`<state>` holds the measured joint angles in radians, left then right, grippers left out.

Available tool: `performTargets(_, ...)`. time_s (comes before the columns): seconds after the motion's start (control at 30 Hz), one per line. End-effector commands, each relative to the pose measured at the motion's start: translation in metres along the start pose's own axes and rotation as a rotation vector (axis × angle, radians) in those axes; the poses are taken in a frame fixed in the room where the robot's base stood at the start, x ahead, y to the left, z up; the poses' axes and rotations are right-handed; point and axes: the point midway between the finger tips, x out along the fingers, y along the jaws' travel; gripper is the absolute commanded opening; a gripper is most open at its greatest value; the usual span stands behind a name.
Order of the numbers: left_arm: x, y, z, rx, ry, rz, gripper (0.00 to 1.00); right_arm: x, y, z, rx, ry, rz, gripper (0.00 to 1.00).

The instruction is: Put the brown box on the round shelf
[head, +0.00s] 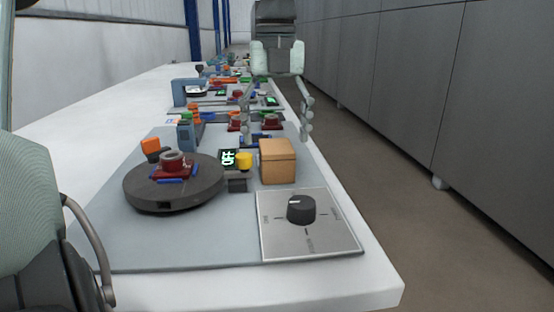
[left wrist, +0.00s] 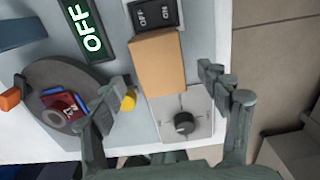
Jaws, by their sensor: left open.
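The brown box (head: 277,162) stands upright on the grey mat, behind the knob panel. The round shelf (head: 139,196) is a dark grey disc left of the box, carrying red and blue parts. My left gripper (head: 276,136) is open and empty, its fingers hanging behind and above the box, one towards each side. In the left wrist view the box (left wrist: 158,63) appears between the spread fingers (left wrist: 163,84), with no clear contact. The round shelf (left wrist: 40,78) lies left of the fingers there, partly covered by the left one. My right gripper is in neither view.
A knob panel (head: 282,240) lies in front of the box. A yellow button (head: 244,160) and an OFF display (head: 228,158) stand between shelf and box. More coloured parts crowd the far bench. The mat in front of the shelf is clear. Grey cabinets (head: 430,90) line the right.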

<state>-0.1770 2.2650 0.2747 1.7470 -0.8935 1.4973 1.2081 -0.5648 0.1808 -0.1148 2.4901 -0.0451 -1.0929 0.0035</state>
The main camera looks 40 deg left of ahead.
Motion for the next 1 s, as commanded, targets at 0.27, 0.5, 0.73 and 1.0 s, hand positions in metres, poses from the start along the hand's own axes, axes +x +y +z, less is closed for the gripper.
performTargets(0.27, 0.033, 0.000, 0.002, 0.001, 0.005, 0.000, 0.76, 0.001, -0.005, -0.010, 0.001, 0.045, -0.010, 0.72)
performTargets(0.5, 0.056, 0.000, 0.002, 0.001, 0.002, -0.002, 0.76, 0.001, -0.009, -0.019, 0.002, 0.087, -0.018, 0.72)
performTargets(0.73, 0.055, 0.000, 0.003, 0.001, 0.001, -0.002, 0.66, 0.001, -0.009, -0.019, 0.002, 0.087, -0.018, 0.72)
performTargets(1.0, 0.055, 0.000, 0.003, 0.001, 0.001, -0.002, 0.32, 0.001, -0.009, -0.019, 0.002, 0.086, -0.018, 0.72)
